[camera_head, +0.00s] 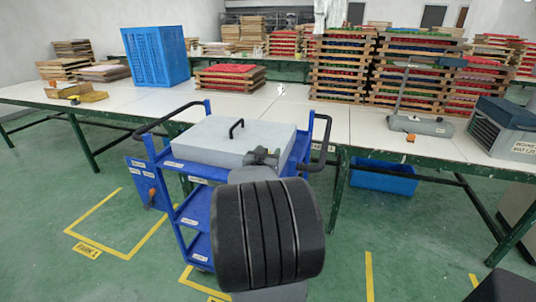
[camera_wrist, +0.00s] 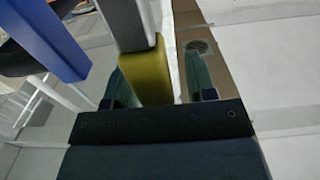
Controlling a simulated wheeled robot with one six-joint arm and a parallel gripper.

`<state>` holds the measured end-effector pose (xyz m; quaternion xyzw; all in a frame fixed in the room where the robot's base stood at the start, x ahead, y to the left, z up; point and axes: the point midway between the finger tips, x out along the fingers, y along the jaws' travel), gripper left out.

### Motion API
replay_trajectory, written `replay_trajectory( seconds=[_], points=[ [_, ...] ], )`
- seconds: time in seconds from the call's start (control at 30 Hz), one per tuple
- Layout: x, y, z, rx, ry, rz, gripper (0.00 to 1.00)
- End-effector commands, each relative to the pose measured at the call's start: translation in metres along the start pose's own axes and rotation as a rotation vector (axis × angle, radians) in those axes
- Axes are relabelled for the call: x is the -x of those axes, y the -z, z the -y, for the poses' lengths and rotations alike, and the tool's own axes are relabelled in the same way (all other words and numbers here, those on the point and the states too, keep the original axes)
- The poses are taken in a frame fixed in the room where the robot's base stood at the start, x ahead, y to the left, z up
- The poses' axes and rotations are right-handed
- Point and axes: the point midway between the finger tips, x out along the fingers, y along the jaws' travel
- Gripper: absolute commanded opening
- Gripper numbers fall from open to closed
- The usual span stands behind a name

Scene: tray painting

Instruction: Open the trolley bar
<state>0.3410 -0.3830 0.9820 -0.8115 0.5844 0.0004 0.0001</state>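The blue trolley (camera_head: 192,217) stands in front of the long table, with a grey lidded box (camera_head: 205,140) on its top. A grey bar with a yellow end (camera_wrist: 143,70) shows in the wrist view; I cannot make it out in the head view. My gripper (camera_head: 264,157) is by the right front corner of the trolley top, partly hidden by my arm. In the wrist view, my gripper (camera_wrist: 160,88) is open, with the yellow end between its fingers. A gap shows on the right; contact on the left is unclear.
Black handles (camera_head: 321,143) stick out at the trolley's sides. A blue trolley post (camera_wrist: 48,38) is close on the left in the wrist view. The table (camera_head: 345,125) behind carries a blue crate (camera_head: 155,56) and stacked trays (camera_head: 343,65). Green floor is free at front left.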

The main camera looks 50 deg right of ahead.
Motion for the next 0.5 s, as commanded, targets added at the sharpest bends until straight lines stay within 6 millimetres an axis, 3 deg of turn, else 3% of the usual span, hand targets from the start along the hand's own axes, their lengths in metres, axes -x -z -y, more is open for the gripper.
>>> replay_trajectory(
  seconds=[0.27, 0.5],
  points=[
    [0.002, 0.001, 0.000, -0.001, 0.000, -0.001, 0.51],
    [0.034, 0.002, 0.001, -0.002, 0.004, -0.002, 0.51]
  ],
)
